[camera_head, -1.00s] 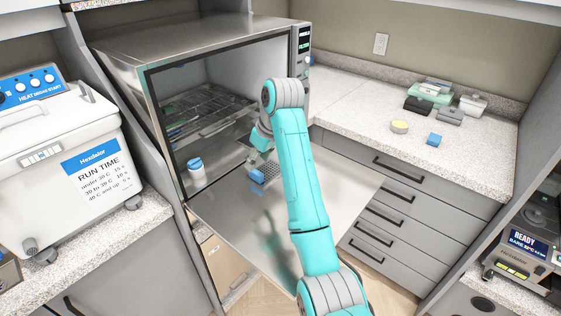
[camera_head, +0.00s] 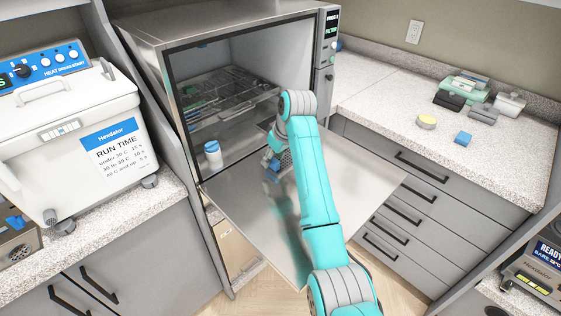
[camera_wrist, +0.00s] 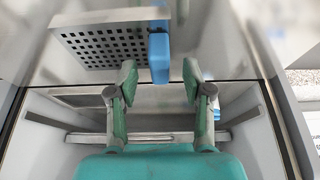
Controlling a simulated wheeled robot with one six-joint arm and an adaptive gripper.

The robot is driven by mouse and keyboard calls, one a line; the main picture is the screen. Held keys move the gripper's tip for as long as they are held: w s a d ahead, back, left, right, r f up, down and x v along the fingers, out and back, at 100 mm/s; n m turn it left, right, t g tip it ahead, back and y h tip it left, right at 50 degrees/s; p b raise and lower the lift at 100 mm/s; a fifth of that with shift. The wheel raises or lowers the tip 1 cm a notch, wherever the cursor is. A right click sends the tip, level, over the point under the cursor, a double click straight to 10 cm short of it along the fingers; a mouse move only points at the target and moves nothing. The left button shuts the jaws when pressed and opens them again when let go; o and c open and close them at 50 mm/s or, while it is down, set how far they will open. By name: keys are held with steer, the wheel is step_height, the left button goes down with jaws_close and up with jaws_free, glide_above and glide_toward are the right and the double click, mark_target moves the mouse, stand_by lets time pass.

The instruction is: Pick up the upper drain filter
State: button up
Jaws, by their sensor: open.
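A perforated metal drain filter (camera_wrist: 103,46) with a blue grip (camera_wrist: 159,57) is in the upper left of the wrist view. My gripper (camera_wrist: 160,68) is open, with one green finger on each side of the grip's lower end in the picture. I cannot tell whether the fingers touch it. In the head view the filter (camera_head: 286,158) shows small beside my arm, near the mouth of the autoclave, with its blue part (camera_head: 272,166) next to my gripper (camera_head: 270,155). My arm hides part of it. I cannot tell what the filter rests on.
The autoclave (camera_head: 215,32) stands with its flat door (camera_head: 250,215) lowered under my arm. Inside are a wire rack (camera_head: 225,100) and a white bottle with a blue cap (camera_head: 213,155). A white heating unit (camera_head: 75,140) stands left. Small items line the right counter (camera_head: 390,95).

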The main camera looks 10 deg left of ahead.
steer(key=shift+x, duration=1.1)
jaws_close()
steer(key=shift+r, duration=0.1)
